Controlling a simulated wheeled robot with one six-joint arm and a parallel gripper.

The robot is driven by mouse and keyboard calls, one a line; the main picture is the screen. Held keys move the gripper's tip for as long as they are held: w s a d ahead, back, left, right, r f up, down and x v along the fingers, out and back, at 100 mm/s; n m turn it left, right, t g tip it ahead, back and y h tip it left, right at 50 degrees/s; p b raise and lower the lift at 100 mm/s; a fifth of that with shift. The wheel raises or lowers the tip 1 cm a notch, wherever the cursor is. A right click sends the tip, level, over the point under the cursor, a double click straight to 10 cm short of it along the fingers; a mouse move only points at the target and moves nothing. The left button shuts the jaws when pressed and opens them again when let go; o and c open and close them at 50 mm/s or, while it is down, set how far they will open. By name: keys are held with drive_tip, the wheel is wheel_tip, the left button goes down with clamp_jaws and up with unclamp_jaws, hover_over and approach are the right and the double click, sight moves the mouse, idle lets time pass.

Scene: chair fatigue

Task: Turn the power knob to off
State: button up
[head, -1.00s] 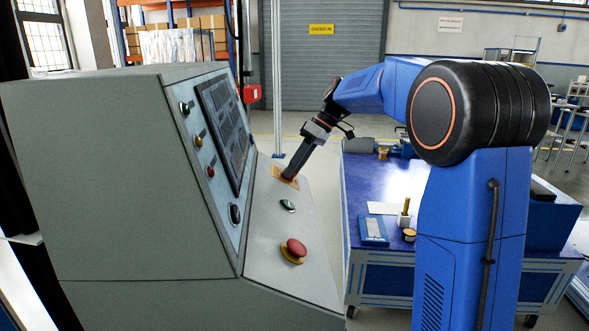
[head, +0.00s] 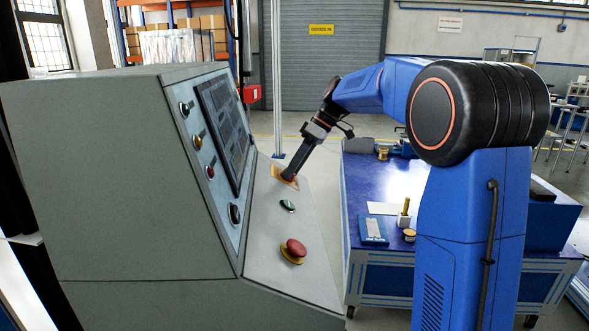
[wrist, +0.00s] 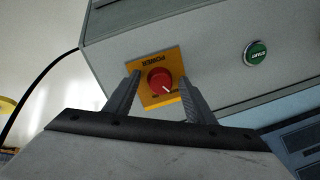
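The red power knob (wrist: 158,77) sits on a yellow plate (wrist: 152,101) marked POWER in the wrist view. A pale pointer line on the knob aims toward the lower right; the small lettering around it is too small to read. My gripper (wrist: 159,80) is open, with one finger on each side of the knob and a gap showing on both sides. In the head view my gripper (head: 290,176) reaches down to the yellow plate (head: 278,173) on the sloping grey console (head: 270,237). The knob itself is hidden there by the fingers.
A green START button (wrist: 255,53) is on the same panel and also shows in the head view (head: 288,205). A red mushroom button (head: 296,247) is nearer. The upright panel carries a dark screen (head: 222,130). A blue workbench (head: 385,180) stands right of the console.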

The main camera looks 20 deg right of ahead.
drive_tip(key=v, duration=1.7)
drive_tip(key=shift+d+r, duration=0.1)
drive_tip(key=s+a+f+m+t+h, duration=0.1)
drive_tip(key=s+f+m, duration=0.15)
drive_tip(key=s, duration=0.45)
drive_tip(key=s+a+f+m+h, duration=0.1)
drive_tip(key=s+a+f+m, duration=0.15)
drive_tip(key=s, duration=0.45)
drive_tip(key=s+a+f+m+t+h, duration=0.1)
drive_tip(key=s+f+h, duration=0.1)
drive_tip(key=s+f, duration=0.35)
drive_tip(key=s+d+f+m+t+h, duration=0.2)
drive_tip(key=s+f+m, duration=0.3)
drive_tip(key=s+f, duration=1.2)
drive_tip(key=s, duration=0.4)
drive_tip(key=shift+f+t+h, duration=0.25)
drive_tip(key=shift+t+h, duration=0.05)
drive_tip(key=shift+t, duration=0.1)
